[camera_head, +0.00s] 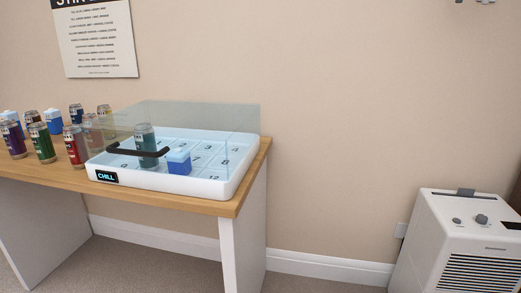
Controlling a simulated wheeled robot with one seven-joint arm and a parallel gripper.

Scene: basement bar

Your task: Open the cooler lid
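The cooler is a low white tray (200,187) on the right end of the wooden table, with a "CHILL" label on its front. Its clear lid (195,115) stands over the tray and looks closed. A black bar handle (138,151) runs along the lid's front. Through the lid I see a dark green can (146,143) and a blue box (179,162) on numbered cells. A small grey part at the top right edge seems to be my gripper (475,1). It is far from the handle, and its fingers are mostly cut off.
Several cans, including a green can (41,143), and blue-and-white boxes stand on the table (62,181) left of the cooler. A white appliance (462,240) stands on the floor at right. The floor between it and the table is clear.

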